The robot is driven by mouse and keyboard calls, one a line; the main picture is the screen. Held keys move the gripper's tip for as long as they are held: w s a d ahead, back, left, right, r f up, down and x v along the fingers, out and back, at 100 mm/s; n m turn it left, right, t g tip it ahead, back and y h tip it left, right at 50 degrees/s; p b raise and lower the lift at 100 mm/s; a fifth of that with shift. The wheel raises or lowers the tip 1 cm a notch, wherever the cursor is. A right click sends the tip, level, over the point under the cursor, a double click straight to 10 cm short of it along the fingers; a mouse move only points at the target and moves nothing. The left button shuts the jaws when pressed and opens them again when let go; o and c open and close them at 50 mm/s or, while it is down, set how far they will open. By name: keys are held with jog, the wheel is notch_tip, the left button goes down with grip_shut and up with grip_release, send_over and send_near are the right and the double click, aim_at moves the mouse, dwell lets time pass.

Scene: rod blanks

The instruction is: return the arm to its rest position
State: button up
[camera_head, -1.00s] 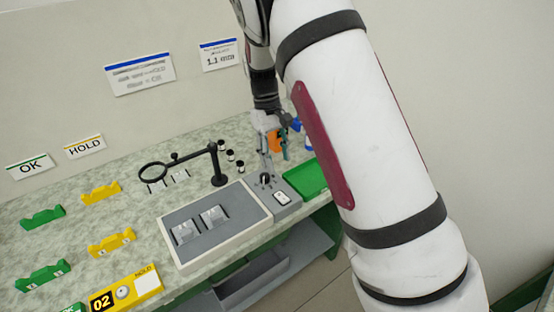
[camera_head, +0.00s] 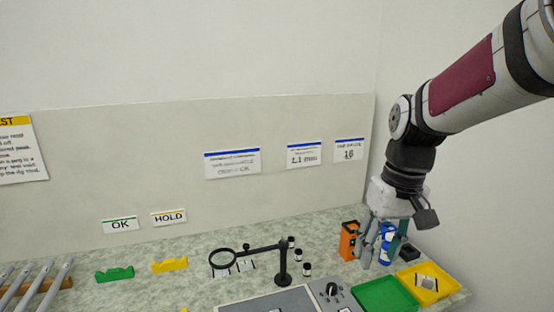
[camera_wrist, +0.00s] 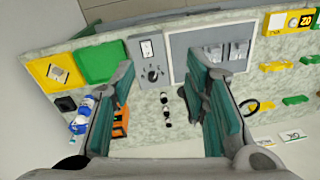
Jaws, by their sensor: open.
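My gripper (camera_head: 376,250) hangs over the right part of the bench (camera_head: 330,232), with its fingers in front of the orange and blue objects. In the wrist view my gripper (camera_wrist: 165,85) has its two teal-lined fingers spread wide, with nothing between them but the bench beyond. My arm comes in from the upper right in the head view and bends down at the elbow. The fingertips partly hide the orange holder (camera_head: 349,241) and the blue item (camera_head: 387,240).
A green tray (camera_head: 385,296) and a yellow tray (camera_head: 440,283) stand at the right. A black magnifier stand (camera_head: 282,262) and the grey panel with a knob (camera_head: 332,290) are at the centre. Rods (camera_head: 38,285) lie at the far left. Space above the bench is clear.

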jog(key=s+r+t, duration=0.2)
jog(key=s, duration=0.6)
jog(key=s+r+m+t, duration=0.1)
jog(key=s+r+t, duration=0.1)
jog(key=s, duration=0.7)
jog(key=shift+s+d+m+t+h, duration=0.15)
jog(key=shift+d+m+t+h, duration=0.15)
jog(key=shift+h, duration=0.1)
jog(key=shift+r, duration=0.1)
